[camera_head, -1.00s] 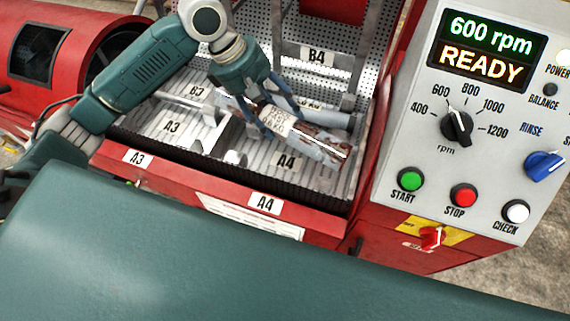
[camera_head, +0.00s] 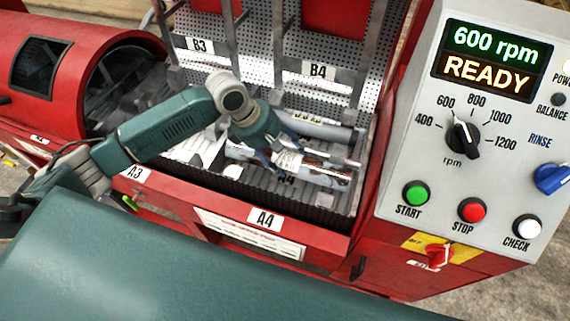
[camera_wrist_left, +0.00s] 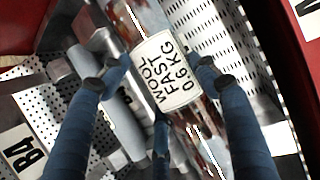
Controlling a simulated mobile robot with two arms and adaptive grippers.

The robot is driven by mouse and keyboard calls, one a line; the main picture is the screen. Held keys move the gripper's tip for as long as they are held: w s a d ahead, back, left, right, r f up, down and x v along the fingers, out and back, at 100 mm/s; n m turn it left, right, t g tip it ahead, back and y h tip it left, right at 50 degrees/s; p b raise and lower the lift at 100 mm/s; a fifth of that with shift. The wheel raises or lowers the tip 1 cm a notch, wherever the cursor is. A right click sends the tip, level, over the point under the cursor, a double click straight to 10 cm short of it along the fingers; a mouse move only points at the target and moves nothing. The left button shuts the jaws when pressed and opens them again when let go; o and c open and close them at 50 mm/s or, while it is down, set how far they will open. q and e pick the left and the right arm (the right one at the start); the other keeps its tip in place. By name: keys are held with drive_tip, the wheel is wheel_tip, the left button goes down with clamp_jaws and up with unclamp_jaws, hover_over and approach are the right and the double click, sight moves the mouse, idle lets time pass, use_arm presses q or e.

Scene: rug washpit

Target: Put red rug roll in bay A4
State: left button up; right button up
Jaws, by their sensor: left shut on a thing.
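The rug roll (camera_head: 325,174) is in clear shiny wrap with reddish-brown patches showing. Its white label reads WOOL FAST 0.6KG in the left wrist view (camera_wrist_left: 166,70). My left gripper (camera_head: 284,163) is shut on the roll, with blue fingers on both sides of the label. The roll lies lengthwise over bay A4, low near the slatted floor; I cannot tell whether it touches. My right gripper is out of view.
A grey cylinder (camera_head: 318,130) lies just behind the roll. Metal dividers and perforated back panels marked B3 (camera_head: 199,45) and B4 (camera_head: 317,71) bound the bays. A control panel (camera_head: 492,130) reading 600 rpm READY stands at right. A red drum (camera_head: 85,75) is at left.

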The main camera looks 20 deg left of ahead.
sight(285, 164)
use_arm(q)
drive_tip(key=shift+f, duration=2.35)
drive_tip(key=o, duration=1.8)
drive_tip(key=shift+f, duration=0.1)
drive_tip(key=shift+c, duration=0.2)
drive_tip(key=v, duration=1.2)
